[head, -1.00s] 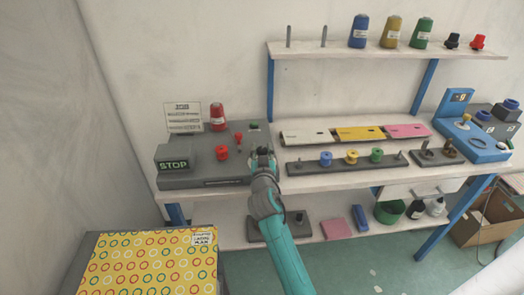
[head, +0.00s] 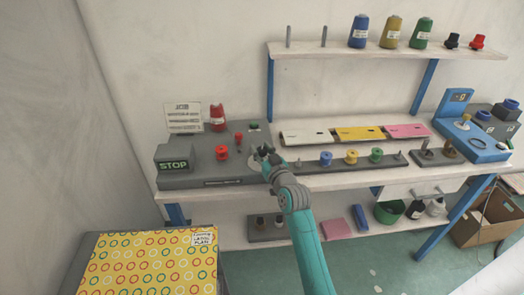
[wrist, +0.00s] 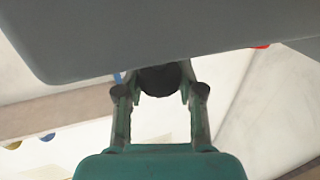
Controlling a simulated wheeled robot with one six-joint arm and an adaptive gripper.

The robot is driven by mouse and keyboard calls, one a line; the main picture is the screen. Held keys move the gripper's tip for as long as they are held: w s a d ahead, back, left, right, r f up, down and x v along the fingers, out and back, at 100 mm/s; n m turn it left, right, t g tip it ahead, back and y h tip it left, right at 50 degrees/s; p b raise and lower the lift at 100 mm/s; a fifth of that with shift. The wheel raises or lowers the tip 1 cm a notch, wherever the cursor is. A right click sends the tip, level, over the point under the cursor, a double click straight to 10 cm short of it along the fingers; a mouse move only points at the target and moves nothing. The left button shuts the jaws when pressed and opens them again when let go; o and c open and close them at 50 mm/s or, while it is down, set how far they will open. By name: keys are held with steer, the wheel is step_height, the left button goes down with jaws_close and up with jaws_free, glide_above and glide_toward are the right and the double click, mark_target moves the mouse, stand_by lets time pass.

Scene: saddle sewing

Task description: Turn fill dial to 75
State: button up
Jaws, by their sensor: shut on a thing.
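The grey machine (head: 200,180) stands at the left end of the bench, with a STOP display (head: 174,165) on its left part. My gripper (head: 264,153) is at the machine's right end. In the wrist view my gripper (wrist: 160,92) is shut on a dark round knob (wrist: 158,78), which appears to be the fill dial. The knob sits against the grey body at the top of that view. A pale disc (head: 254,163) shows partly beside my gripper in the head view. The dial's numbers and pointer cannot be read.
A red spool (head: 222,152), a red-topped lever (head: 239,140) and a green button (head: 254,126) are on the machine near my gripper. A rack (head: 310,165) with blue, yellow and green spools stands close on the right. A patterned board (head: 150,265) lies front left.

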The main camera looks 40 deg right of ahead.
steer(key=shift+y, duration=0.3)
stand_by(0.4)
steer(key=o, duration=1.2)
steer(key=shift+c, duration=0.2)
steer(key=v, duration=1.2)
steer(key=shift+f, duration=0.15)
